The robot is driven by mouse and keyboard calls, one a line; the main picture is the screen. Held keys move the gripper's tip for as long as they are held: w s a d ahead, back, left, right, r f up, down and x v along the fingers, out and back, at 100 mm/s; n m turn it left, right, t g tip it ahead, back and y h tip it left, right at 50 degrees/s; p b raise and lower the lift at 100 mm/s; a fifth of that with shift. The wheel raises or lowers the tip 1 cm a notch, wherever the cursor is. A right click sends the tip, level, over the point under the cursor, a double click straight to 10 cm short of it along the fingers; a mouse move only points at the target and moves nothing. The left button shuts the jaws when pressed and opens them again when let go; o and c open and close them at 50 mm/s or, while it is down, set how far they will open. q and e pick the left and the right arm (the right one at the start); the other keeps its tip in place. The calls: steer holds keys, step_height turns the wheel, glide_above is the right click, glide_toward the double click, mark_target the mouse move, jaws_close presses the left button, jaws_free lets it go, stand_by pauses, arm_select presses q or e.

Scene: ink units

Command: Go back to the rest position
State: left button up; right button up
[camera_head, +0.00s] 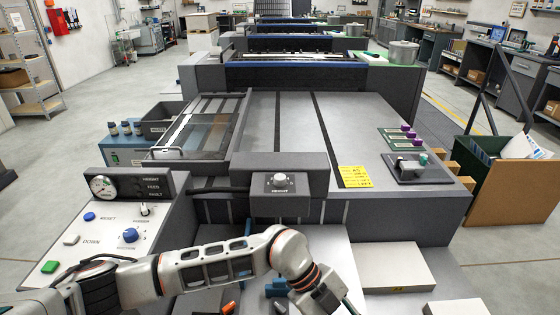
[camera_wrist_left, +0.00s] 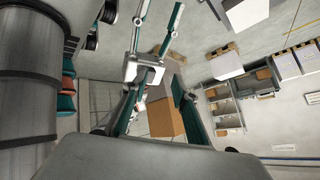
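My left arm (camera_head: 215,262) reaches in from the lower left of the head view, across the front of the press. Its wrist (camera_head: 290,255) bends down to the right, and the hand runs out of the bottom edge. In the left wrist view my left gripper (camera_wrist_left: 157,105) shows two teal-edged fingers standing apart, with no object clearly held between them. A brown box (camera_wrist_left: 165,118) shows behind the gap. My right arm and right gripper cannot be made out in the head view.
The control panel (camera_head: 95,235) with knobs and buttons lies close behind my left arm. The height-knob housing (camera_head: 280,183) stands just beyond the wrist. A pale block (camera_head: 393,266) lies right of the hand. A green-and-brown bin (camera_head: 510,190) stands at the right on open floor.

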arm_select(q)
steer(key=s+d+r+g+h, duration=0.1)
steer(key=s+d+r+h, duration=0.3)
steer(key=d+r+h, duration=0.25)
steer(key=w+a+r+n+t+h, duration=0.4)
steer(key=w+r+n+t+h, duration=0.3)
steer(key=w+r+n+t, duration=0.15)
steer(key=w+a+f+n+t+y, duration=0.4)
steer(key=a+n+t, duration=0.2)
steer(key=a+t, duration=0.15)
steer(key=w+a+f+n+t+y, duration=0.4)
steer(key=a+f+n+t+y, duration=0.15)
steer(key=a, duration=0.25)
steer(key=s+a+f+n+g+y, duration=0.2)
steer(key=s+a+f+y, duration=0.2)
steer(key=a+f, duration=0.7)
steer(key=s+a+f+n+g+y, duration=0.2)
steer(key=s+a+f+y, duration=0.3)
steer(key=s+a+f, duration=0.3)
steer(key=a+f+n, duration=0.1)
steer(key=a+f, duration=0.2)
steer(key=a, duration=0.1)
steer(key=shift+s+f+n, duration=0.15)
steer(key=shift+s+n, duration=0.05)
steer(key=shift+n, duration=0.1)
